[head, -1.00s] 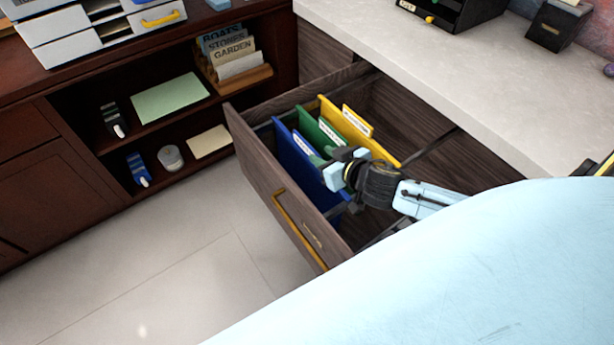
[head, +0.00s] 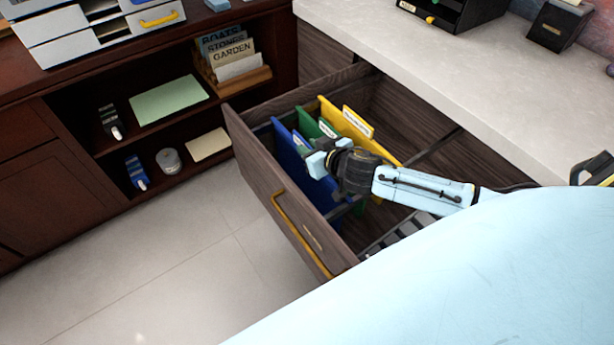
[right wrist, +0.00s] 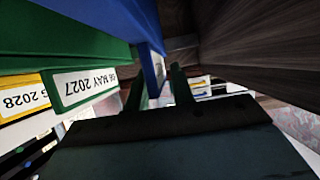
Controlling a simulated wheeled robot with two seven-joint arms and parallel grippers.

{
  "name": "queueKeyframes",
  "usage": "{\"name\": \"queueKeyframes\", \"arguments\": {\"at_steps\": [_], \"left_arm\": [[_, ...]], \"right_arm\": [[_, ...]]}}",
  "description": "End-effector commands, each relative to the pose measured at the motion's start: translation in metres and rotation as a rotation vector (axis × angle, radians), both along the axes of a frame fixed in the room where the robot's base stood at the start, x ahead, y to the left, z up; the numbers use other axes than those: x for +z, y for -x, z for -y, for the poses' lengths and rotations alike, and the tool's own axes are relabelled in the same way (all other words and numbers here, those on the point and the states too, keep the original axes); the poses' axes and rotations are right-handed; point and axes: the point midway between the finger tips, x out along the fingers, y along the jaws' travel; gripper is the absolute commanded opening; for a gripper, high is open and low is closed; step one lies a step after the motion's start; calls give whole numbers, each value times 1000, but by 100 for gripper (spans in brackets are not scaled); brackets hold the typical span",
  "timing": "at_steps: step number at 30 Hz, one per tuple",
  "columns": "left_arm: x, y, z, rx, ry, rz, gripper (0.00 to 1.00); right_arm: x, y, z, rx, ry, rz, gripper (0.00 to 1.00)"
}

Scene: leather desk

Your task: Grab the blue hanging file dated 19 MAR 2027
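A blue hanging file (head: 290,154) hangs nearest the front panel of the open drawer (head: 262,178). Its small white label is partly hidden by my gripper and too small to read. My right gripper (head: 318,160) is over the drawer at the blue file's upper edge. In the right wrist view the two fingers (right wrist: 160,88) stand apart, with the blue file's edge (right wrist: 151,62) in line with the gap between them. I cannot tell whether they touch it. My left gripper is not in view.
A green file (head: 308,125) and a yellow file (head: 335,116) hang behind the blue one. The green file's tag (right wrist: 85,84) reads 06 MAY 2027. The pale countertop (head: 450,75) borders the drawer, and a dark shelf unit (head: 85,150) stands left. The floor between is clear.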

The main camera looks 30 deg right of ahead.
Motion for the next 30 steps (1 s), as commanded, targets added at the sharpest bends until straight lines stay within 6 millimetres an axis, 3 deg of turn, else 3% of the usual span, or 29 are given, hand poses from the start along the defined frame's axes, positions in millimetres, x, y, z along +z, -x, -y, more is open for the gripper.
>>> {"name": "queueKeyframes", "arguments": {"at_steps": [1,5,30], "left_arm": [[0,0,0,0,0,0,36],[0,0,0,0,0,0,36],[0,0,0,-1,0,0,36]], "right_arm": [[0,0,0,0,0,0,17],[0,0,0,0,0,0,0],[0,0,0,1,0,0,0]]}}
